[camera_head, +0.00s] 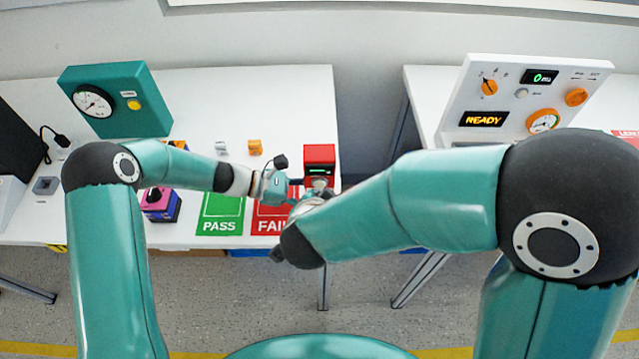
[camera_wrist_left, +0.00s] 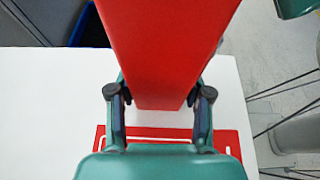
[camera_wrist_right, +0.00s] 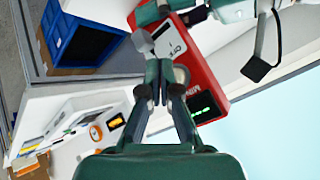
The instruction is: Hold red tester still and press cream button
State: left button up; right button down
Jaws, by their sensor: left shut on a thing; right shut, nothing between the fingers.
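The red tester (camera_head: 319,153) is a red box with a small green-lit display, at the right end of the left table. My left gripper (camera_head: 298,184) is shut on its sides; the left wrist view shows the red body (camera_wrist_left: 165,45) between both fingers (camera_wrist_left: 160,98). My right gripper (camera_head: 317,192) is shut and empty, close in front of the tester's face. In the right wrist view its closed fingertips (camera_wrist_right: 155,70) overlap the tester's face (camera_wrist_right: 205,82). Contact with the face cannot be told.
A green PASS mat (camera_head: 220,214) and a red FAIL mat (camera_head: 268,222) lie on the left table. A teal gauge box (camera_head: 115,100), a purple box with a knob (camera_head: 160,205) and small orange blocks stand left. A white control panel (camera_head: 530,98) stands on the right table.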

jog(key=shift+w, duration=0.1)
dwell(0.5)
jog(key=shift+w+r, duration=0.1)
jog(key=shift+w, duration=0.2)
jog(key=shift+w, duration=0.45)
dwell(0.6)
jog(key=shift+s, duration=0.9)
jog(key=shift+s, duration=2.5)
pick_arm(q)
jog(key=o, duration=1.3)
